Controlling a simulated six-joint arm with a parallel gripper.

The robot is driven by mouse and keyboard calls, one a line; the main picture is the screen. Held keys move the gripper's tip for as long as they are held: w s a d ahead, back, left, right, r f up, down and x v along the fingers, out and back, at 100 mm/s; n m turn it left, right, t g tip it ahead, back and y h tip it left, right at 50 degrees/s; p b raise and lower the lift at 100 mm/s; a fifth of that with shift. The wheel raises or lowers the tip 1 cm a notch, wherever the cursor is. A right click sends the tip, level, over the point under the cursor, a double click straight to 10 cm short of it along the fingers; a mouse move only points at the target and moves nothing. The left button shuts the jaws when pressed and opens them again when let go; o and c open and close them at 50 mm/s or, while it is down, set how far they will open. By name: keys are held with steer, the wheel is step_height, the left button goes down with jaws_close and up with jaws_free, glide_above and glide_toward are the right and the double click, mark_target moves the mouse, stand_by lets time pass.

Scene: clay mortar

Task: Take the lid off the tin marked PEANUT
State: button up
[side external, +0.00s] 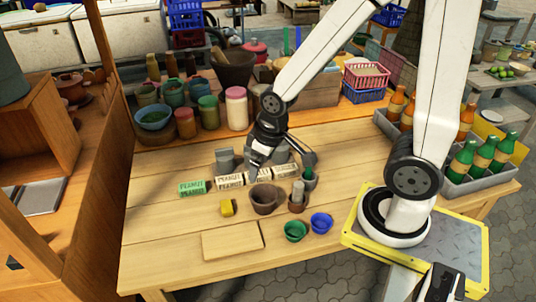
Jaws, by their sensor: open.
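Several small label blocks stand in a row on the wooden table. The green one (192,188) and the white ones (229,181) seem to read PEANUT, but the print is small. Behind them are grey, box-like tins: one at the left (225,159) and another (282,154) partly hidden by my gripper. Which tin each label belongs to, and where the lids sit, I cannot tell. My gripper (281,161) points down over the right part of the row, open, its fingers spread at the right-hand grey tin. I cannot tell whether they touch it.
In front stand a brown mortar (266,198), a small brown pot (298,201), a green bowl (295,231), a blue bowl (321,223), a yellow block (228,207) and a board (232,241). Jars (236,108) line the back; a bottle crate (470,178) is right. The front left is clear.

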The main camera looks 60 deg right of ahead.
steer(key=w+d+f+n+g, duration=0.1)
steer(key=w+d+n, duration=0.4)
steer(key=w+n, duration=0.7)
steer(key=n+g, duration=0.1)
steer(key=n, duration=1.1)
glide_above(224, 148)
steer(key=f, duration=0.4)
steer(key=a+f, duration=0.1)
steer(key=shift+s+f, duration=0.25)
steer(key=shift+f, duration=0.15)
steer(key=shift+w+d+f+n+g, duration=0.35)
steer(key=shift+d+n, duration=0.2)
steer(key=shift+n, duration=0.45)
steer(key=shift+s+a+f, duration=0.1)
steer(key=shift+f, duration=1.85)
steer(key=shift+s+a+f, duration=0.1)
steer(key=shift+f, duration=1.85)
steer(key=c, duration=0.9)
